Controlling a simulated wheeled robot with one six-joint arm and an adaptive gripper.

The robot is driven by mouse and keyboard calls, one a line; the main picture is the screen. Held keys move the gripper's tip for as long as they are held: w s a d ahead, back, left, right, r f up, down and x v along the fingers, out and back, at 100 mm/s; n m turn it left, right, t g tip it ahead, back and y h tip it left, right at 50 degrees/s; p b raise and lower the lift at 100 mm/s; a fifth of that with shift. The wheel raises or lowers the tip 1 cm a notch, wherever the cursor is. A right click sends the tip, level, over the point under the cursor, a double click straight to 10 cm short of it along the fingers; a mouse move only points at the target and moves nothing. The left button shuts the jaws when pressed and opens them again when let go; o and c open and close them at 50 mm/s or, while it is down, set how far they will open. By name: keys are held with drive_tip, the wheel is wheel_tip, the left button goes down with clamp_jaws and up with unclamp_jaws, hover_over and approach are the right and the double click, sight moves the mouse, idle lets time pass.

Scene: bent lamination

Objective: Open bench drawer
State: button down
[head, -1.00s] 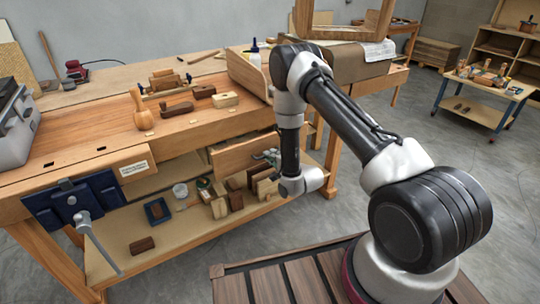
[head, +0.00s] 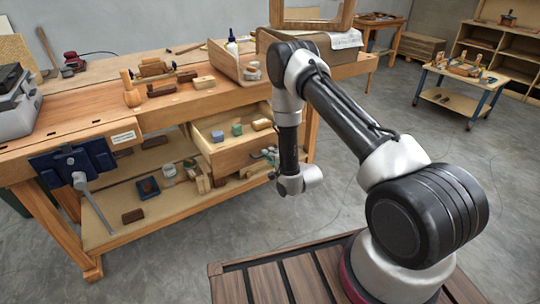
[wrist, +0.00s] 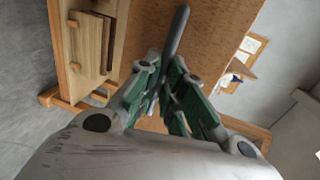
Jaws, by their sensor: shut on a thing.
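The bench drawer (head: 238,156) stands pulled out from under the bench top in the head view, its inside visible from above. Its wooden front fills much of the wrist view (wrist: 215,50). My gripper (wrist: 163,82) is shut on the dark bar handle (wrist: 178,30) of the drawer, which runs between the green-padded fingers. In the head view my gripper (head: 270,156) is small at the right part of the drawer front, partly hidden by my arm. The handle is hard to make out there.
The drawer holds a blue-grey block (head: 217,136), a green block (head: 237,129) and a tan block (head: 262,124). The lower shelf (head: 165,205) bears several wood pieces. A blue vise (head: 75,165) juts out at the bench's left. The floor (head: 180,260) in front is clear.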

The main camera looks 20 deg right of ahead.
drive_tip(key=c, duration=1.5)
unclamp_jaws()
drive_tip(key=shift+c, duration=0.2)
drive_tip(key=v, duration=1.2)
